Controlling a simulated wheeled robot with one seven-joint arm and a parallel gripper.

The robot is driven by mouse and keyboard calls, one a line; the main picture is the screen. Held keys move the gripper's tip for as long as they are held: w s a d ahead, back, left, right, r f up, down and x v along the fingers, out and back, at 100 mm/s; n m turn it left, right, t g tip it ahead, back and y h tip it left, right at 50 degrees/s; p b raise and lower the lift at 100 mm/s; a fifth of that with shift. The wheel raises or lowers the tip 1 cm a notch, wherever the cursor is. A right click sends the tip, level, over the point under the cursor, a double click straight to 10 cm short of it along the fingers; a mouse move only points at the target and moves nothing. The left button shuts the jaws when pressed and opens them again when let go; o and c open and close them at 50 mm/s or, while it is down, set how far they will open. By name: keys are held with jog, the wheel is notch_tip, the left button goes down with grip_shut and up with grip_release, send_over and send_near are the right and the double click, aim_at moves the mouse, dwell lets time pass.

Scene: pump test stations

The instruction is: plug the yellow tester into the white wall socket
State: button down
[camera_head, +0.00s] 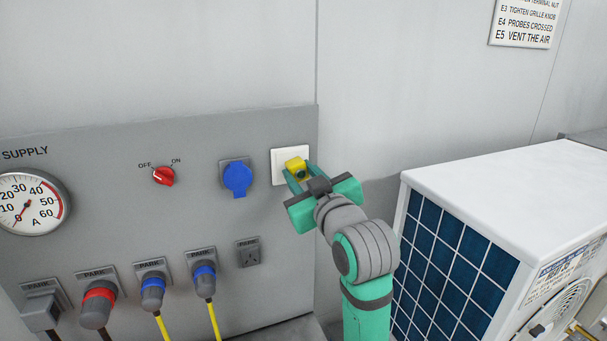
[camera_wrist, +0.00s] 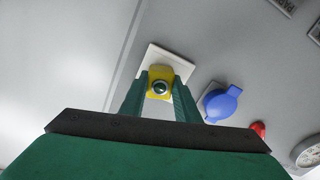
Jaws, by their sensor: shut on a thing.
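The yellow tester (camera_head: 296,165) is a small block with a dark round spot on its near face. It sits in front of the white wall socket (camera_head: 280,176) on the grey supply panel. My gripper (camera_head: 301,176) is shut on the tester, one finger on each side. In the wrist view the tester (camera_wrist: 160,75) lies between the green fingers, with the white socket plate (camera_wrist: 172,57) behind it. The tester covers the middle of the plate, so the socket holes are hidden. I cannot tell whether the tester touches the plate or how deep it is.
A blue capped socket (camera_head: 237,179) and a red OFF/ON switch (camera_head: 164,176) are left of the white socket. Parked plugs (camera_head: 152,290) and an empty-looking PARK outlet (camera_head: 249,254) are below. A white unit with a blue grille (camera_head: 454,262) stands right of my arm.

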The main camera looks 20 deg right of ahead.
jog(key=shift+a, duration=0.2)
jog(key=shift+a, duration=0.25)
jog(key=shift+w+d, duration=0.1)
jog(key=shift+d, duration=0.05)
jog(key=shift+w, duration=0.2)
dwell(0.4)
